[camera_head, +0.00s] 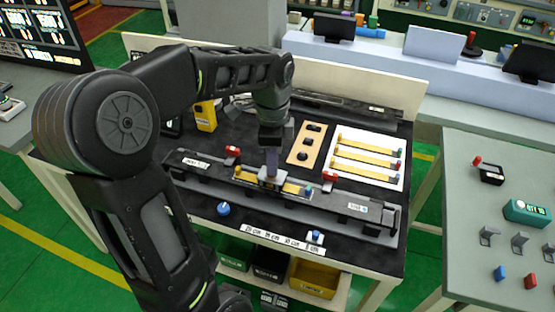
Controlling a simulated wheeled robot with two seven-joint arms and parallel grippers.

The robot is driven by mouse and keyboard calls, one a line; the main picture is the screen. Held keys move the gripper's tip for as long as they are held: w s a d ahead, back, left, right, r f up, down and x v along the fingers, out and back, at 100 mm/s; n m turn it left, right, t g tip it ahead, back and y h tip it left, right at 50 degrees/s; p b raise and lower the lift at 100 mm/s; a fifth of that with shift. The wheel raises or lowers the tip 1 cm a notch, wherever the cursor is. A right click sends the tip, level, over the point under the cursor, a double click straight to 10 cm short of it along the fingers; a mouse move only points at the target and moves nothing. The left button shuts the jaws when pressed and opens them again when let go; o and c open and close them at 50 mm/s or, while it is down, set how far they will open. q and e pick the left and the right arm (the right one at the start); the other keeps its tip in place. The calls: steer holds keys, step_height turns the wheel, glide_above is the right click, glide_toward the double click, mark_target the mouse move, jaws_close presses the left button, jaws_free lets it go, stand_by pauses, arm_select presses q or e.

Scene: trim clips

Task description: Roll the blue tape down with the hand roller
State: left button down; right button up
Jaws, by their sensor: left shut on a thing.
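My left arm reaches over the bench from the left, and its gripper (271,150) points straight down. My right gripper is not in view.
Red clamps (329,177) stand at both sides of the strip. A white board (367,157) with several yellow strips and an orange plate (309,147) lie behind. A blue round knob (223,208) is in front. A yellow device (205,115) stands at the back left.

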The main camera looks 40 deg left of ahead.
arm_select(q)
steer(key=shift+s+a+f, duration=0.1)
steer(key=shift+s+a, duration=0.2)
steer(key=shift+a, duration=0.4)
steer(key=shift+s+a+f, duration=0.1)
steer(key=shift+s+a, duration=0.2)
steer(key=shift+a, duration=0.35)
steer(key=shift+s+a+f, duration=0.1)
steer(key=shift+s+a, duration=0.2)
steer(key=shift+a, duration=0.4)
steer(key=shift+d, duration=0.1)
steer(key=shift+w+d, duration=0.5)
steer(key=shift+d, duration=0.85)
steer(key=shift+w+d, duration=0.55)
steer(key=shift+d, duration=0.85)
steer(key=shift+w+d, duration=0.5)
steer(key=shift+d, duration=0.85)
steer(key=shift+a+r+p, duration=0.1)
steer(key=shift+p, duration=0.2)
steer(key=shift+s+a+p, duration=0.1)
steer(key=shift+s+a, duration=0.4)
steer(key=shift+a, duration=0.9)
steer(key=shift+s+a+p, duration=0.15)
steer(key=shift+s+a, duration=0.35)
steer(key=shift+a, duration=0.85)
steer(key=shift+s+a+p, duration=0.1)
steer(key=shift+s+a, duration=0.4)
steer(key=shift+a, duration=0.9)
